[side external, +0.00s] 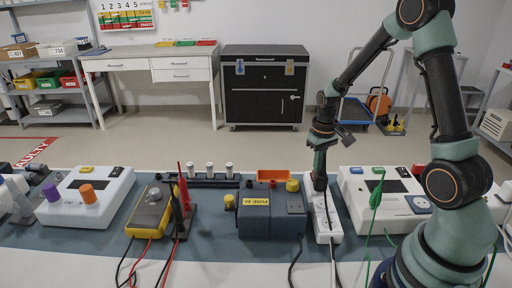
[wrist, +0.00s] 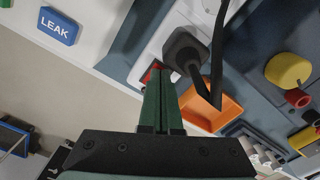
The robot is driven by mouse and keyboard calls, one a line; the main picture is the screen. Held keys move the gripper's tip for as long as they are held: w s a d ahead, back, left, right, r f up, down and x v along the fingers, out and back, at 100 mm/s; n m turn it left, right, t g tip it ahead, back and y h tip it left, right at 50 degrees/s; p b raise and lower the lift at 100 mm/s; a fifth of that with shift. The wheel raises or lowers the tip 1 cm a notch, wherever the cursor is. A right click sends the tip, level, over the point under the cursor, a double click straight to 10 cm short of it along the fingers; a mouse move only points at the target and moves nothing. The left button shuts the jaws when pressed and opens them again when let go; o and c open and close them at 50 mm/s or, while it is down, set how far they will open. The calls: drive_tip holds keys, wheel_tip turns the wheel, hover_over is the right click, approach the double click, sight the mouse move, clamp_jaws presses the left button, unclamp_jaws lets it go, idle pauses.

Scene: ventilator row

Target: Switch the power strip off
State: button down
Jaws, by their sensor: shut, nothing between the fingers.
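The white power strip (side external: 325,222) lies lengthwise on the blue-grey mat, between the dark blue box and the white device on the right. Its far end is partly hidden by my gripper (side external: 319,187), which points down over it. In the wrist view, my gripper's green fingers (wrist: 161,82) are together and empty. A red switch (wrist: 151,75) on the strip shows right at the fingertips, partly covered by them. I cannot tell whether they touch it or which way the switch is tilted. A black plug (wrist: 184,50) with a cord sits in the strip beside it.
The dark blue box (side external: 270,211) with a yellow label stands close left of the strip. The white device (side external: 385,190) with a green clip stands close right. An orange tray (side external: 274,176) lies behind the box. Black cords run towards the front edge.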

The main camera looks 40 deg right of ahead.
wheel_tip(320, 180, up, 7)
idle(0.8)
drive_tip(key=shift+f, duration=0.15)
drive_tip(key=s+a+r+n+t, duration=0.1)
drive_tip(key=s+a+r+t, duration=0.1)
drive_tip(key=a+r, duration=0.4)
drive_tip(key=s+a+r+n+t, duration=0.2)
drive_tip(key=s+a+r+t, duration=0.1)
drive_tip(key=a+r, duration=0.4)
drive_tip(key=shift+s+a+r+t, duration=0.15)
drive_tip(key=shift+s+a+t, duration=0.15)
drive_tip(key=shift+s+a, duration=0.75)
